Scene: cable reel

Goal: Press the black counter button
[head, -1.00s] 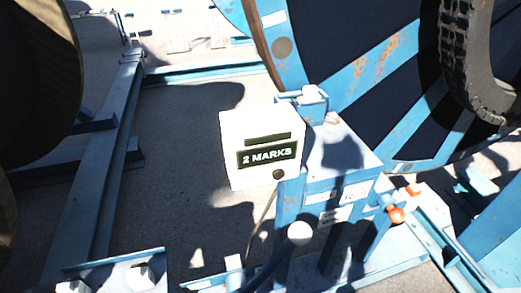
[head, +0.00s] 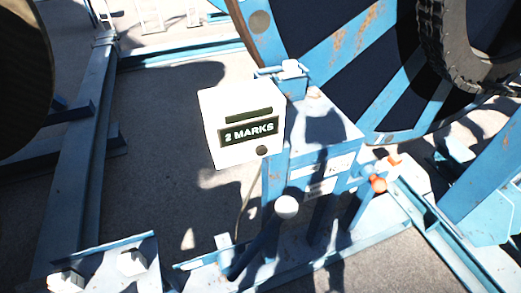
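The white counter box (head: 222,150) stands near the middle of the head view, fixed beside a blue post. The round black counter button (head: 262,150) is at the lower right of the box's front face, under the display. Nothing covers the button. Neither of my grippers can be made out in the view.
A lever with a white ball knob (head: 286,207) stands in front, below the box. An orange-red knob (head: 378,185) is on the right. The large blue reel (head: 340,60) and a black tyre (head: 455,65) fill the upper right. Blue frame rails (head: 75,170) run along the left.

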